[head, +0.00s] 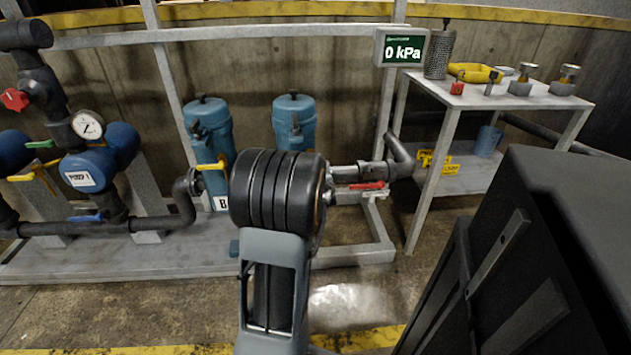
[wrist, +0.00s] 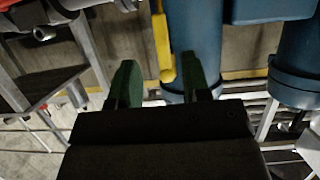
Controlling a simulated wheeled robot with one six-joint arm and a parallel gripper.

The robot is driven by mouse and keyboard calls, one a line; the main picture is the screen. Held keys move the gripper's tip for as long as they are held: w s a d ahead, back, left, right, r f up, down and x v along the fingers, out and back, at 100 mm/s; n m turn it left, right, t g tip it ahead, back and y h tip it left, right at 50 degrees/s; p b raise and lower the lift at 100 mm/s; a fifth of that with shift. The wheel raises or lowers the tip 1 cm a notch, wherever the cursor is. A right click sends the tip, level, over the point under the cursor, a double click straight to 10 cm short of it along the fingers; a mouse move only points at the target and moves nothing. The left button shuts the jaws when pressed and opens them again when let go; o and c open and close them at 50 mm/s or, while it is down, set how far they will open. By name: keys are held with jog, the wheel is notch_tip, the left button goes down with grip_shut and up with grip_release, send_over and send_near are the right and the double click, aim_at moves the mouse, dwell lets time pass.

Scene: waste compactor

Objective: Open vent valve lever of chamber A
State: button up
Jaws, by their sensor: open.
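Two blue chambers stand on the skid in the head view, one on the left (head: 208,125) and one on the right (head: 293,120). A label B (head: 222,203) sits below the left one. A yellow lever (head: 210,166) shows in front of the left chamber. My arm hides the lower right chamber and my gripper there. In the wrist view my gripper (wrist: 158,62) is open, its green fingers apart. A yellow lever (wrist: 162,40) with a rounded end lies between the fingers, in front of a blue chamber (wrist: 200,45). I cannot tell whether they touch, or which chamber this is.
A display (head: 402,48) reads 0 kPa. A red-handled valve (head: 367,186) is on the pipe right of my arm. A metal table (head: 450,100) with small parts stands at right. Pump piping with a gauge (head: 88,125) stands at left. Open floor lies in front of the skid.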

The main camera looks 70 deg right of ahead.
jog(key=p+v, duration=0.1)
jog(key=v, duration=0.5)
jog(key=shift+s+a+p, duration=0.2)
jog(key=shift+a+p, duration=0.05)
jog(key=shift+p, duration=0.1)
jog(key=shift+r, duration=0.1)
jog(key=w+a+r+n+t+y+p, duration=0.1)
jog(key=w+a+r+n+y+p, duration=0.5)
jog(key=w+a+r+p, duration=1.25)
jog(key=s+a+r+n+g+y+p, duration=0.1)
jog(key=a+r+n+y+p, duration=0.2)
jog(key=a, duration=1.1)
jog(key=s+a+r+n+g+y+p, duration=0.1)
jog(key=s+a+r+n+y+p, duration=0.1)
jog(key=a+r+p, duration=0.6)
jog(key=a+r+n+y, duration=0.1)
jog(key=a+r+n, duration=0.1)
jog(key=a, duration=0.5)
jog(key=shift+r+g+y, duration=0.3)
jog(key=shift+r, duration=0.15)
jog(key=shift+s+d, duration=0.1)
jog(key=shift+d, duration=0.05)
